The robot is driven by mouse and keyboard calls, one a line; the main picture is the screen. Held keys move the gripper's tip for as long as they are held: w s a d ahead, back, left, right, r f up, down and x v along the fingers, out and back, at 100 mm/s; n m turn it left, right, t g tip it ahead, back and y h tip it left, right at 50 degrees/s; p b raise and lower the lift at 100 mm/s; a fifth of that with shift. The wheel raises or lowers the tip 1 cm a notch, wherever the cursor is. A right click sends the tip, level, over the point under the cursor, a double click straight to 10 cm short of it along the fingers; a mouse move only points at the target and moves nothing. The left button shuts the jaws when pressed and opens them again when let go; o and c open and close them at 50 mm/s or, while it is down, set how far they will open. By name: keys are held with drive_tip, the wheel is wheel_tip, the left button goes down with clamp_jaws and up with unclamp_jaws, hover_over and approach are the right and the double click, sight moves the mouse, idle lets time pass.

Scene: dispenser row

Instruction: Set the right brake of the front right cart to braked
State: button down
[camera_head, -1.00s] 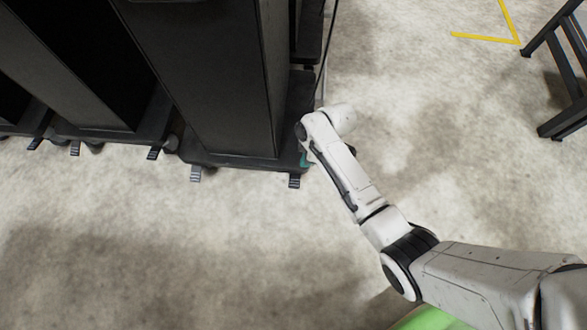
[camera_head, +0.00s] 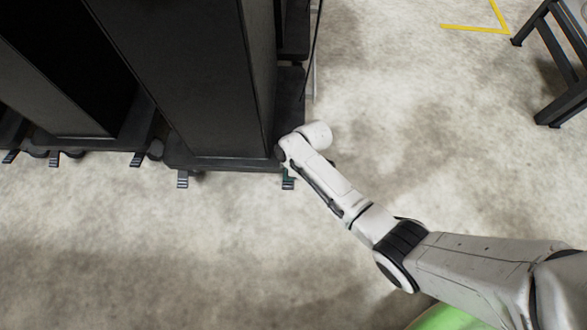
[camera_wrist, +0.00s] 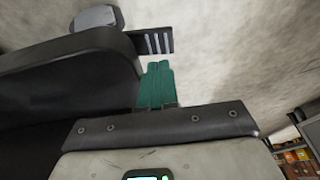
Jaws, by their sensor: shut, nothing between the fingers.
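The front right cart (camera_head: 215,165) is tall and black, on a dark base. Its right brake is a small ridged dark pedal (camera_head: 289,184) sticking out of the base's front right corner; it also shows in the wrist view (camera_wrist: 153,41). I cannot tell whether the pedal is up or down. My gripper (camera_head: 286,173) has teal fingers, shut and empty, at that corner, right by the pedal. In the wrist view the closed fingertips (camera_wrist: 159,68) lie just short of the pedal, beside the cart's base (camera_wrist: 75,68). Whether they touch it is unclear.
The cart's left brake pedal (camera_head: 182,179) sticks out at its front left. More black carts (camera_head: 75,140) with pedals stand close on the left. A dark metal frame (camera_head: 555,70) stands at the far right. The concrete floor in front and to the right is clear.

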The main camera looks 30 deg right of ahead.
sight(289, 189)
drive_tip(key=shift+s+a+f+b, duration=0.15)
drive_tip(key=shift+f+b, duration=0.15)
drive_tip(key=shift+f, duration=0.45)
drive_tip(key=shift+s+a+f+b, duration=0.15)
drive_tip(key=shift+f+b, duration=0.15)
drive_tip(key=shift+f, duration=0.45)
drive_tip(key=shift+s+a+f+t+h+p, duration=0.1)
drive_tip(key=shift+s+f+t+h+p, duration=0.25)
drive_tip(key=shift+t, duration=0.15)
drive_tip(key=shift+s+a+f+t+h, duration=0.2)
drive_tip(key=shift+f+t+h, duration=0.1)
drive_tip(key=shift+t+h, duration=0.1)
drive_tip(key=shift+s+a+f+n+t+h, duration=0.15)
drive_tip(key=shift+f+t+h, duration=0.1)
drive_tip(key=shift+f+t, duration=0.15)
drive_tip(key=shift+s+a+f+n+t+h, duration=0.15)
drive_tip(key=shift+f+t+h, duration=0.1)
drive_tip(key=shift+t, duration=0.15)
drive_tip(key=shift+d+f, duration=0.1)
drive_tip(key=shift+f, duration=0.35)
drive_tip(key=shift+r+p, duration=0.1)
drive_tip(key=shift+p, duration=0.2)
drive_tip(key=shift+r+p, duration=0.75)
drive_tip(key=shift+p, duration=0.05)
